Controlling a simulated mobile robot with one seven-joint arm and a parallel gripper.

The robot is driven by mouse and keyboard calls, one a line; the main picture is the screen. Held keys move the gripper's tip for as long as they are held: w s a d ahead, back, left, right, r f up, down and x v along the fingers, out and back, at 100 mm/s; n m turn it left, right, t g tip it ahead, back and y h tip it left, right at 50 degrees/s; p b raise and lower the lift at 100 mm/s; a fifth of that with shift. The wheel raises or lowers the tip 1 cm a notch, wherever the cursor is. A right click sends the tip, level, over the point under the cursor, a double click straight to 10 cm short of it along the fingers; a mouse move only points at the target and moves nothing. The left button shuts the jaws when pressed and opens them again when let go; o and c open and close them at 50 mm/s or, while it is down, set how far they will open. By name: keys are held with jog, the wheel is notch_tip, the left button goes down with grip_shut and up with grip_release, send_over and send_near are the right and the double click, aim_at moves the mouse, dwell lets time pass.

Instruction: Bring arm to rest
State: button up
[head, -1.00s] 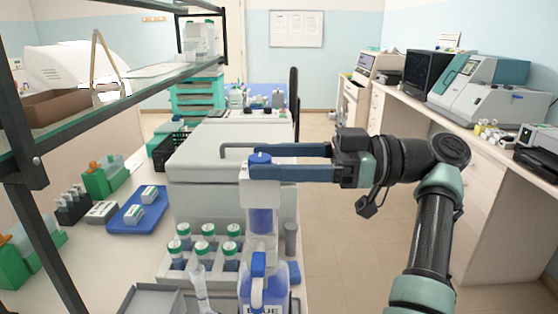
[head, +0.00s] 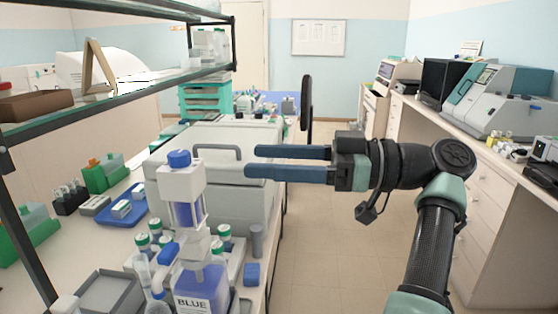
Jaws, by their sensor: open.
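My gripper (head: 250,161) is open and empty, its two blue fingers pointing left over the floor side of the bench. The fingertips are in front of the large grey box-shaped device (head: 228,140). A dispenser with a blue cap (head: 179,160) stands upright on the bench to the left of the fingertips, apart from them. Below it is a bottle labelled BLUE (head: 203,290) with blue liquid; whether the two are one piece I cannot tell.
A blue tray (head: 128,211) with small boxes lies farther left, under a glass shelf (head: 160,75). A side counter (head: 485,150) with instruments runs along the right. The floor (head: 325,245) between is clear.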

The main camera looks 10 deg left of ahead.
jog(key=shift+a, duration=0.15)
jog(key=w+r+m+t+h+p, duration=0.1)
jog(key=w+m+t+h+p, duration=0.2)
jog(key=w+m+t+h, duration=0.55)
jog(key=s+d+r+m+t+h+p, duration=0.2)
jog(key=s+r+m+t+p, duration=0.15)
jog(key=r+t, duration=0.55)
jog(key=s+d+r+m+t+h+p, duration=0.1)
jog(key=s+d+r+m+t+h, duration=0.2)
jog(key=s+r+m+t+h, duration=0.3)
jog(key=s+r+t+h, duration=0.1)
jog(key=s+r+t, duration=0.3)
jog(key=s+r, duration=0.6)
jog(key=shift+s+d+p, duration=0.2)
jog(key=shift+s+p, duration=0.2)
jog(key=shift+s, duration=1.7)
jog(key=shift+r+h, duration=0.1)
jog(key=shift+h, duration=0.15)
jog(key=shift+c, duration=0.3)
